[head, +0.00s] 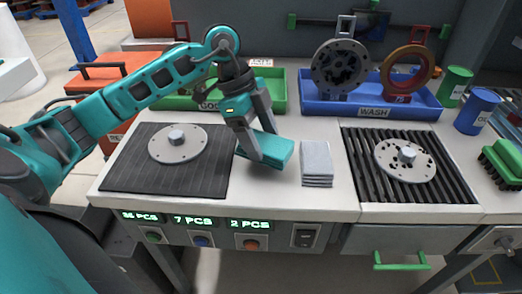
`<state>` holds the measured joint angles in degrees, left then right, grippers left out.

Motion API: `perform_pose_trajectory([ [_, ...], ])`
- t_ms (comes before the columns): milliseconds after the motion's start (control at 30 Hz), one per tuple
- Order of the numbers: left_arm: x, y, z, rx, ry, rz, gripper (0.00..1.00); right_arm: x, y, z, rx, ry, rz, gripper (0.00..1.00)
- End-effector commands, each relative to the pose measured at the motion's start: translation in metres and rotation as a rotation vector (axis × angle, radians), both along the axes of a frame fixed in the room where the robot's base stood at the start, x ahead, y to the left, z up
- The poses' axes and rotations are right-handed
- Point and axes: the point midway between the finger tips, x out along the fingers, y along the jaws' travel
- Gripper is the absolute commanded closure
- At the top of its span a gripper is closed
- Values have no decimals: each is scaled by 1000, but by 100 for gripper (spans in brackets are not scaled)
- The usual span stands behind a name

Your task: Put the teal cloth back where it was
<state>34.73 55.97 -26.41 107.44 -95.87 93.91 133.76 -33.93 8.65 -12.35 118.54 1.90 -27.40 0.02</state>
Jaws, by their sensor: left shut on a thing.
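The teal cloth (274,149) is a folded flat block near the middle of the white bench (264,203). My left gripper (262,147) reaches down from above and is shut on the cloth at its left part. The fingers hide some of the cloth, and I cannot tell whether it touches the bench. A stack of grey cloths (317,164) lies just to the right of the teal cloth, with a small gap between them. My right gripper is not in view.
A black mat (120,172) with a metal disc (178,143) is at left. A ribbed black grate (370,180) with a perforated disc (405,161) is at right. Behind stand a green tray (280,92) and a blue WASH tray (325,108) holding rings. Cans and a green brush (503,160) are far right.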

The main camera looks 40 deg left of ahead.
Motion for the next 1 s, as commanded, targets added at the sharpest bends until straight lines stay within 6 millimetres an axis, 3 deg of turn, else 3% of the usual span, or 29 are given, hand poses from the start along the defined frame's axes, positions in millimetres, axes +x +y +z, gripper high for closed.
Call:
perform_pose_trajectory([
  [200,0,0,-34,-2,3,1,56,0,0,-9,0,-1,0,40],
  [600,0,0,-39,0,1,0,56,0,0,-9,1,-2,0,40],
  [633,0,0,-38,0,1,0,29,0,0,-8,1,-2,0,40],
  [867,0,0,-38,1,1,0,7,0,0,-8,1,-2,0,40],
  [1000,0,0,-38,0,1,0,6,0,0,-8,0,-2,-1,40],
])
